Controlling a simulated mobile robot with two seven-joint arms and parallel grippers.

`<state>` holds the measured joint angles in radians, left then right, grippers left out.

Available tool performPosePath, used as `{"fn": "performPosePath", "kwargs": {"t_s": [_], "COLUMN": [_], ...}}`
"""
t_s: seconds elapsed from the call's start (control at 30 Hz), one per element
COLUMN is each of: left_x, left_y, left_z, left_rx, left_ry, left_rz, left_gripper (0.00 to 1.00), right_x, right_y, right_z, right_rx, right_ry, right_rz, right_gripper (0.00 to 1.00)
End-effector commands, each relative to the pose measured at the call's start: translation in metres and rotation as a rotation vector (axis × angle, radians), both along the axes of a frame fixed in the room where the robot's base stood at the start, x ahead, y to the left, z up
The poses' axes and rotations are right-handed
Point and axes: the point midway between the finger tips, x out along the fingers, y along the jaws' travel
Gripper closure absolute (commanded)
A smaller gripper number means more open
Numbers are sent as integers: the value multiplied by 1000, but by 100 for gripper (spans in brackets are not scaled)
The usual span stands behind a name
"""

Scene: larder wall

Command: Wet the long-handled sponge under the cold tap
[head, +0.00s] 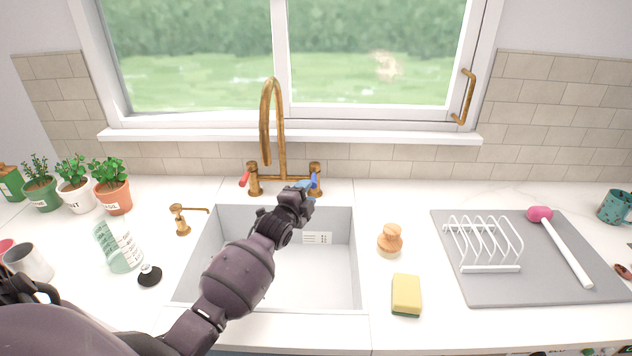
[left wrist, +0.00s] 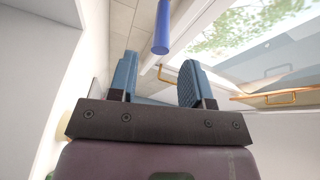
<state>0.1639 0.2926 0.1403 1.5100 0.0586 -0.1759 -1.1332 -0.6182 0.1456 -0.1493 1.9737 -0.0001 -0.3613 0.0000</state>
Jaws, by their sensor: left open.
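The long-handled sponge (head: 565,252), with a pink head and a white handle, lies on a grey mat (head: 465,290) at the right. The brass tap (head: 279,130) stands behind the sink (head: 260,211), with a red lever on the left and a blue cold lever (head: 316,180) on the right. My left gripper (head: 304,189) reaches over the sink close to the blue lever and partly covers that side of the tap. In the left wrist view the blue lever (left wrist: 161,28) shows beyond the gap between the open, empty fingers (left wrist: 160,82). My right gripper is out of view.
A white rack (head: 484,243) shares the mat. A yellow sponge (head: 406,294) and a wooden-topped brush (head: 390,239) stand right of the sink. Left are potted herbs (head: 112,190), a brass dispenser (head: 182,220), a clear bottle (head: 120,247) and mugs. The sink basin looks empty.

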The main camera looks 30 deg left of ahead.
Motion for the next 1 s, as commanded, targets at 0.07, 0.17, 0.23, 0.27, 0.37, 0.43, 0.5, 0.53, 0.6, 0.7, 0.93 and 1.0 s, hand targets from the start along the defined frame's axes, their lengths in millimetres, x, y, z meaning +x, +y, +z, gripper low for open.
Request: {"fn": "performPosePath", "kwargs": {"t_s": [0.07, 0.17, 0.23, 0.27, 0.37, 0.43, 0.5, 0.53, 0.6, 0.7, 0.93, 1.0], "left_x": [14, 28, 37, 41, 50, 55, 59, 61, 62, 63, 63, 63], "left_y": [2, 4, 5, 6, 7, 8, 9, 9, 9, 9, 9, 9], "left_z": [1, 0, 0, 0, -1, -2, -1, -1, -2, -2, -2, -2], "left_rx": [0, -1, 0, 0, -1, 0, 0, 1, 1, 1, 0, 0], "left_ry": [-1, 0, 0, 0, 0, 0, -1, 0, 1, 1, 0, 0], "left_rz": [0, 0, 0, 0, 0, 0, 0, 0, 1, 1, 0, 0], "left_gripper": [55, 55, 55, 55, 55, 55, 55, 55, 55, 55, 58, 69], "right_x": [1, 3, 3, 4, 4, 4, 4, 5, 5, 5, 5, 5], "right_y": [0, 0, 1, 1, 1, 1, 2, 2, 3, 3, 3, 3], "right_z": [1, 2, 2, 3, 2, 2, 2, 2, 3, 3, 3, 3], "right_rx": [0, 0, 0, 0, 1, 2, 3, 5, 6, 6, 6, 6], "right_ry": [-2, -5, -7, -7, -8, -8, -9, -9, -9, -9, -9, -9], "right_rz": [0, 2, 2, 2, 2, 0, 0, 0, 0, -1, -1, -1], "right_gripper": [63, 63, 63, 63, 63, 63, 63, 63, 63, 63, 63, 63]}}
